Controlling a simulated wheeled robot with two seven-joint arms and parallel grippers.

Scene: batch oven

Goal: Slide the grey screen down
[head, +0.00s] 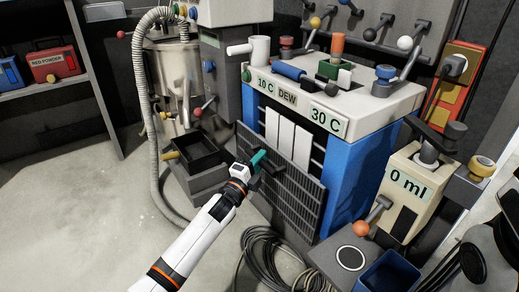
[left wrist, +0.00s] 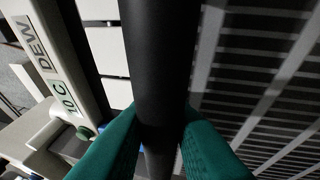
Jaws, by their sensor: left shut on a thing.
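The grey screen (head: 290,200) is a dark slatted panel on the front of the blue machine (head: 345,185). White panels (head: 286,135) show above its upper edge. In the left wrist view the slatted screen (left wrist: 260,95) fills the right side. My left gripper (head: 257,160) is at the screen's upper part. Its green fingers are shut on a dark round bar (left wrist: 157,60), which looks like the screen's handle; the bar also runs between the fingertips (left wrist: 160,135) in the left wrist view. My right gripper is not in view.
The machine's top carries labels "10 C", "DEW" and "30 C" (head: 325,121). A black open tray (head: 198,152) stands left of the screen. Coiled black cables (head: 265,255) lie on the floor below it. A blue bin (head: 388,272) and a "0 ml" unit (head: 408,190) stand at right.

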